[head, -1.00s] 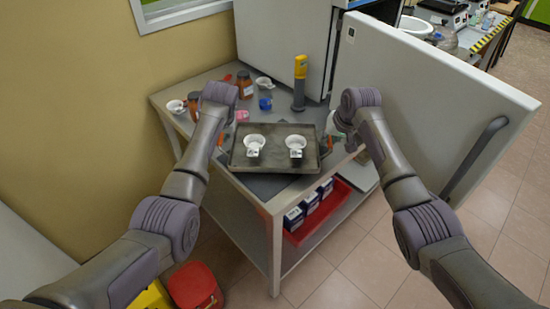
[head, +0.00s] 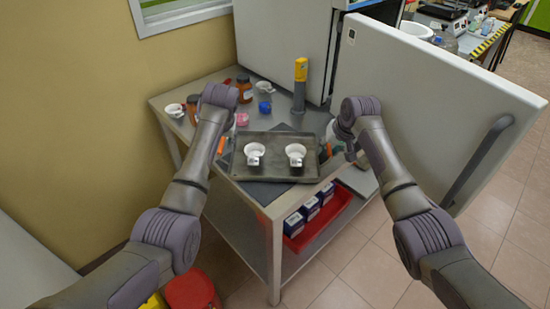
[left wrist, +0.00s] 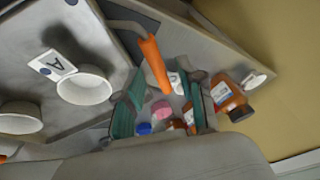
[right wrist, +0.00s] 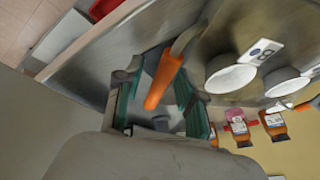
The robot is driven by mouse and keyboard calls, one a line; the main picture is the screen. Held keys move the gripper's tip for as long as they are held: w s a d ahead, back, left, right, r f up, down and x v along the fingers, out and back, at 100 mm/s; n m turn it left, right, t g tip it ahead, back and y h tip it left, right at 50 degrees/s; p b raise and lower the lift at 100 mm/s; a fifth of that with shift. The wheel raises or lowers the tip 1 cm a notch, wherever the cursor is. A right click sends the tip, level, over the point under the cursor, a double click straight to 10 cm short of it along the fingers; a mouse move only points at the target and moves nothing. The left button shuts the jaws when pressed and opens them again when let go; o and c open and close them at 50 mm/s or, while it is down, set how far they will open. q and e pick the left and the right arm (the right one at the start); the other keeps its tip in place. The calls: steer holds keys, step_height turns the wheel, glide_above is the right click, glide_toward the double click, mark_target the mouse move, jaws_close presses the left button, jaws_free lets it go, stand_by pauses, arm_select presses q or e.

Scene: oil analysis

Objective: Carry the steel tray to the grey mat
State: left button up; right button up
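The steel tray (head: 270,174) lies over the grey mat (head: 258,192) on the table; mat edges show in front of and behind it. I cannot tell whether every part touches. Two white cups (head: 254,150) (head: 295,151) with label cards stand on the tray. The tray has an orange-gripped handle at each side. In the left wrist view, my left gripper (left wrist: 160,92) has its teal fingers apart around the left orange handle (left wrist: 155,63). In the right wrist view, my right gripper (right wrist: 157,92) is likewise open around the right orange handle (right wrist: 163,80). Both look clear of the handles.
Brown bottles (head: 243,88), small cups, a blue cap (head: 264,106) and a pink item (head: 242,119) stand at the table's back left. A yellow-topped grey device (head: 299,90) stands behind the tray. An open white cabinet door (head: 430,110) flanks the right arm. A red bin (head: 325,220) sits below.

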steer(key=shift+r, duration=0.2)
arm_select(q)
steer(key=v, duration=0.9)
arm_select(e)
steer(key=v, duration=1.1)
steer(key=shift+s+r, duration=0.25)
steer(key=shift+r, duration=0.05)
arm_select(q)
steer(key=shift+s, duration=0.15)
arm_select(e)
steer(key=shift+d+f, duration=0.1)
steer(key=shift+d, duration=0.1)
